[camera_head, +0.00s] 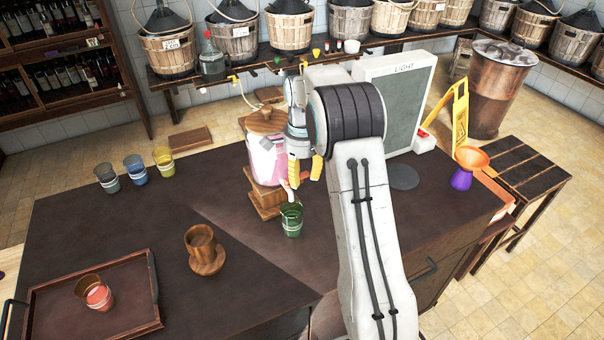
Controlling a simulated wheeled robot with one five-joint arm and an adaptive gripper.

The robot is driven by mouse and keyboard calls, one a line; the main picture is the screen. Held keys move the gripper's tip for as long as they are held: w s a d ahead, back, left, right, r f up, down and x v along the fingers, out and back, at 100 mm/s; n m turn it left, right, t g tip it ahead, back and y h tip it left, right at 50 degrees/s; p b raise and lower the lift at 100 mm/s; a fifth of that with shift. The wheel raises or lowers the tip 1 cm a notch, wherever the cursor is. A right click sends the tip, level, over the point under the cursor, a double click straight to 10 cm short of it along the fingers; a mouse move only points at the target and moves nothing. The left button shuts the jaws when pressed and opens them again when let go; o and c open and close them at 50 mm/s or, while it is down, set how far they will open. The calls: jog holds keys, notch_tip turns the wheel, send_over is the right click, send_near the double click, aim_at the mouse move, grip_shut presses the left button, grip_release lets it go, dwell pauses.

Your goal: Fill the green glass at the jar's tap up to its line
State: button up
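The jar (262,160) is clear glass with pink contents and a wooden lid, and it stands on a wooden stand (264,200) mid-table. The green glass (291,223) stands upright on the table at the stand's front right, with a pale line around it. A small pale pink piece (288,195) at the jar's lower front is above the glass; I cannot tell whether it is the tap or a stream. My gripper (305,174) points down beside the jar, above the glass, with its yellow fingers apart and nothing seen between them. The glass's fill level is unclear.
Grey, blue and yellow glasses (135,169) stand at the back left. A tray (140,304) holds a reddish glass.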

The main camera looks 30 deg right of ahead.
grip_shut()
jog(key=shift+s+a+m+b, duration=0.1)
jog(key=shift+s+m+b, duration=0.2)
jog(key=shift+m, duration=0.65)
jog(key=shift+s+a+m+b, duration=0.1)
jog(key=shift+s+m+b, duration=0.2)
jog(key=shift+m, duration=0.65)
grip_release()
jog(key=shift+d, duration=0.1)
notch_tip(320, 180, up, 12)
jog(key=shift+f, duration=0.1)
